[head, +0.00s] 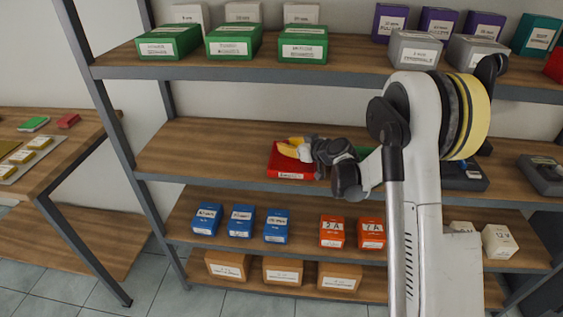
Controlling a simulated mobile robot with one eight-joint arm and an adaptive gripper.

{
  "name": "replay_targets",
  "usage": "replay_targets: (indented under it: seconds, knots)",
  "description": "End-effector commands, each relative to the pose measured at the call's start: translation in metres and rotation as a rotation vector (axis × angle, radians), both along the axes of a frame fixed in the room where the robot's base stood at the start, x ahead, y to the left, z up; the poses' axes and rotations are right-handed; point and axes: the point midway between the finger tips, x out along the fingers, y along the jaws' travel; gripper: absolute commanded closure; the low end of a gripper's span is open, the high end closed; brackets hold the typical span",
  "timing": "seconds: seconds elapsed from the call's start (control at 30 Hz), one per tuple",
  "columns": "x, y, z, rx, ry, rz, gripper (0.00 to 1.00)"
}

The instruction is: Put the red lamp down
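The middle shelf is clear left of the red object. Dark devices (463,175) stand on its right. Green boxes (234,41) and others line the shelf above. Blue boxes (241,221) and orange boxes (332,231) stand below. A grey post (115,130) and a side table (45,165) are left.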

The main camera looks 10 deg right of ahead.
Motion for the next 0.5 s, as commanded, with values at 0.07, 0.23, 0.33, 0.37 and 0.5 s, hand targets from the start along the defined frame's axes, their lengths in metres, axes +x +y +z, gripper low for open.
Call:
replay_targets:
  seconds: [0.07, 0.23, 0.33, 0.37, 0.5]
  knots:
    - [0.000, 0.011, -0.008, 0.002, 0.001, 0.001, 1.00]
    - [0.000, 0.019, -0.014, 0.001, 0.000, 0.000, 1.00]
    - [0.000, 0.018, -0.027, 0.001, 0.000, 0.000, 1.00]
    - [0.000, 0.018, -0.033, 0.001, 0.000, 0.000, 1.00]
    - [0.000, 0.018, -0.052, 0.001, 0.000, 0.000, 1.00]
